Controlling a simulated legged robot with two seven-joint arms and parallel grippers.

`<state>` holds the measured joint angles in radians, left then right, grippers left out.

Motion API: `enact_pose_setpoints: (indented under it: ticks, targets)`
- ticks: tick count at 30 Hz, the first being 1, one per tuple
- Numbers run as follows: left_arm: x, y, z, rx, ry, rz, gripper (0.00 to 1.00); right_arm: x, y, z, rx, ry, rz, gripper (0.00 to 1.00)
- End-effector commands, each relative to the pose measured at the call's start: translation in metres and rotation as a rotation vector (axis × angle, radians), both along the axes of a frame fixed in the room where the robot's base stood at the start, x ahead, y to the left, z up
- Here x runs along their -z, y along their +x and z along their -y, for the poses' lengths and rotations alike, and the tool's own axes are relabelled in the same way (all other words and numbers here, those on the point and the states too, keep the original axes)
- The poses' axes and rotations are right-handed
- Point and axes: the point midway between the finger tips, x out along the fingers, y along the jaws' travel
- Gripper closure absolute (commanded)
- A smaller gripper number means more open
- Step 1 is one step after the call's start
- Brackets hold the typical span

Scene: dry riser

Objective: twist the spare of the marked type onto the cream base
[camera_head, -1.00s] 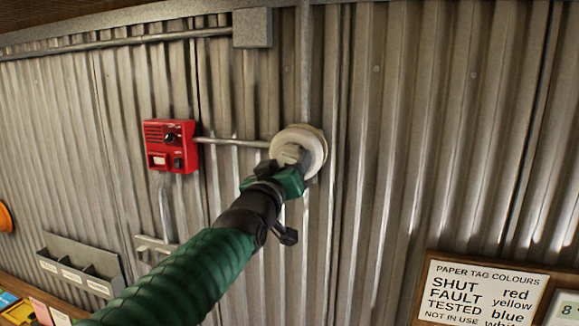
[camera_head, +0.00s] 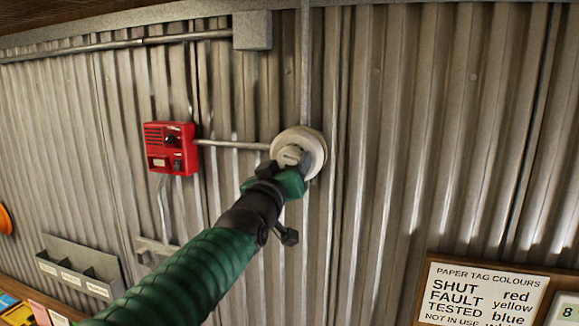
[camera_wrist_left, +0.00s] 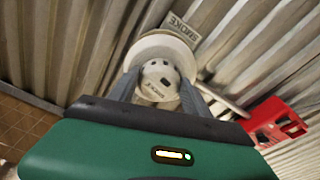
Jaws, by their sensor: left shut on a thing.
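The cream base (camera_head: 316,142) is a round disc on the corrugated wall, joined to a conduit from above and one from the left. My left gripper (camera_head: 291,164) is at the base, shut on a small pale round detector (camera_head: 289,155). In the left wrist view the detector (camera_wrist_left: 158,82) sits between the two fingers (camera_wrist_left: 160,92), in front of the base (camera_wrist_left: 160,46); its lettering appears to read SMOKE. A tag reading SMOKE (camera_wrist_left: 180,29) shows beside the base there. I cannot tell whether detector and base are fully seated together. My right gripper is not in view.
A red call box (camera_head: 171,148) is on the wall left of the base; it also shows in the left wrist view (camera_wrist_left: 274,124). A grey compartment rack (camera_head: 80,268) hangs lower left. A paper tag colour sign (camera_head: 483,294) is lower right. The wall right of the base is clear.

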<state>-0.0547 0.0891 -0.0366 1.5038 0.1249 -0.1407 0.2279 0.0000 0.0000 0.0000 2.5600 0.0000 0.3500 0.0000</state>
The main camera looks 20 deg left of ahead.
Motion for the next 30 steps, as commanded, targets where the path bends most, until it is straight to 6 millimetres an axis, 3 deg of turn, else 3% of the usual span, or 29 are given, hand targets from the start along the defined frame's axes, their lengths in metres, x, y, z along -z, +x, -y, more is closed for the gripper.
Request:
enact_pose_setpoints:
  ticks: [23, 24, 28, 30]
  targets:
    - [-0.001, 0.019, 0.001, 0.000, 0.000, 0.002, 0.89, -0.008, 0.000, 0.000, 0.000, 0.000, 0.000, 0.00]
    - [-0.001, 0.019, 0.001, 0.000, 0.000, 0.002, 0.38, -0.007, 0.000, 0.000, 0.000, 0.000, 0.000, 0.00]
    - [-0.001, 0.019, 0.001, 0.000, 0.000, 0.002, 0.21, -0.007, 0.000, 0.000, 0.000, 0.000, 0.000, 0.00]
    - [-0.001, 0.019, 0.001, 0.000, 0.000, 0.002, 0.18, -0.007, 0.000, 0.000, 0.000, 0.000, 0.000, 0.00]
